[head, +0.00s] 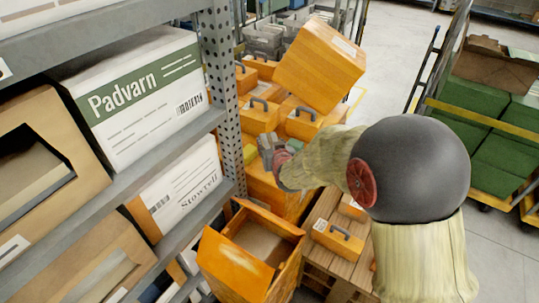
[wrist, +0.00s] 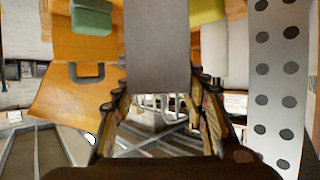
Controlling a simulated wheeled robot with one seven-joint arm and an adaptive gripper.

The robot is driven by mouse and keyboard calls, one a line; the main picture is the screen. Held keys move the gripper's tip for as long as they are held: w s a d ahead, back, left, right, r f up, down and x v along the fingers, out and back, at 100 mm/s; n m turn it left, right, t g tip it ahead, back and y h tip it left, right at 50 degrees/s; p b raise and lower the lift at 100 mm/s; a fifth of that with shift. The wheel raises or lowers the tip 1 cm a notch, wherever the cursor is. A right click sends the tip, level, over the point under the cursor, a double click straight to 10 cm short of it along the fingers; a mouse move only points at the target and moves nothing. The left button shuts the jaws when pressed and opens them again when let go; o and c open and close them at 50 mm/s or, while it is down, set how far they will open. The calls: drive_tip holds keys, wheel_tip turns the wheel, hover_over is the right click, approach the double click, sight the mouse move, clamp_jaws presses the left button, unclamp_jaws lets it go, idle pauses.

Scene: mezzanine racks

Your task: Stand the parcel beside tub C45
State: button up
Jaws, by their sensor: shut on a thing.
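My gripper (wrist: 158,86) is shut on a plain grey block, which I take to be the parcel (wrist: 157,42); its lower end sits between the fingertips in the wrist view. In the head view my gripper (head: 270,150) is beside the rack post, above and among orange tubs; the parcel is hard to make out there. Orange tubs with dark handles, such as one tub (head: 259,116) and another tub (head: 303,120), stand behind it. No C45 label is readable, so I cannot tell which tub it is.
A perforated post (head: 222,90) and rack shelves with a Padvarn box (head: 135,98) stand close on the left. A tilted large orange box (head: 320,63) is behind. An open orange box (head: 250,250) is in front. A cart with green boxes (head: 505,130) is right.

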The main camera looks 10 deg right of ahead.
drive_tip(key=shift+w+f, duration=0.55)
drive_tip(key=shift+w+f+b, duration=0.3)
drive_tip(key=shift+f+b, duration=0.1)
drive_tip(key=shift+f, duration=0.1)
drive_tip(key=shift+f+b, duration=0.4)
drive_tip(key=shift+f, duration=0.9)
drive_tip(key=shift+f, duration=0.25)
drive_tip(key=o, duration=1.5)
drive_tip(key=shift+c, duration=0.2)
drive_tip(key=shift+r, duration=0.1)
